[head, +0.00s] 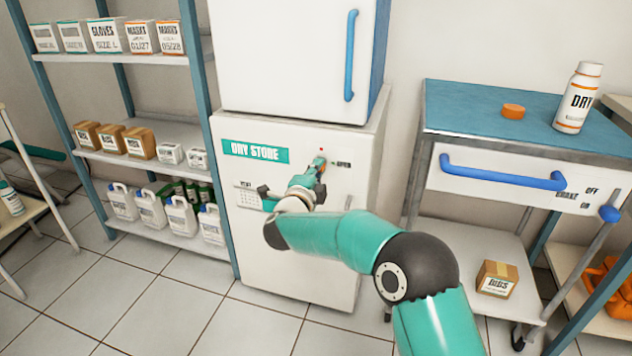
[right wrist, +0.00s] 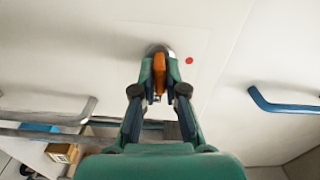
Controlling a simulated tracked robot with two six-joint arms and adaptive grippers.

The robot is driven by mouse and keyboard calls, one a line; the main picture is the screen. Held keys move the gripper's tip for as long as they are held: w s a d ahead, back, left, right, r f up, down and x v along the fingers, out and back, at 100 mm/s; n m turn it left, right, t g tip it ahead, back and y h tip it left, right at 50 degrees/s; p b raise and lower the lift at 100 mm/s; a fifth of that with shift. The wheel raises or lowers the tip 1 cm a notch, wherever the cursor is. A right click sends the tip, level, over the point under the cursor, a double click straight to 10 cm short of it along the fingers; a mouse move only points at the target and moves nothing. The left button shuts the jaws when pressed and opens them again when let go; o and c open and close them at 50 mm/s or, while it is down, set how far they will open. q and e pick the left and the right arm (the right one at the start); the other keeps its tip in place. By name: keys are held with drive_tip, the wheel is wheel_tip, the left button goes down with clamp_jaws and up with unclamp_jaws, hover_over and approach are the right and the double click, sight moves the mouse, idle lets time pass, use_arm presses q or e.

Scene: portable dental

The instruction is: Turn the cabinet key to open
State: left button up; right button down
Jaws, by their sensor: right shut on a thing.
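The white DRY STORE cabinet (head: 290,255) stands in the middle of the head view, its door front closed. The orange cabinet key (head: 320,163) sits at the lock, below a small red dot and left of the OPEN label (head: 344,164). My right gripper (head: 316,173) reaches the door front and is shut on the key. In the right wrist view, the orange key (right wrist: 158,72) stands between the two fingertips (right wrist: 160,80), in front of the round metal lock (right wrist: 159,49). The fingers partly hide the key. My left gripper is not in view.
A white upper cabinet with a blue handle (head: 351,55) sits above. A shelf rack (head: 150,59) with boxes and bottles stands left. A blue-topped cart (head: 460,110) with a drawer handle (head: 500,172) stands right. Tiled floor (head: 130,290) is clear at front left.

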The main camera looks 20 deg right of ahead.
drive_tip(key=shift+d+f+m+b, duration=0.2)
drive_tip(key=shift+f+m+b, duration=0.05)
drive_tip(key=shift+m+b, duration=0.6)
drive_tip(key=c, duration=1.2)
unclamp_jaws()
drive_tip(key=shift+r, duration=0.1)
drive_tip(key=shift+a, duration=0.1)
drive_tip(key=shift+s, duration=0.1)
drive_tip(key=v, duration=1.2)
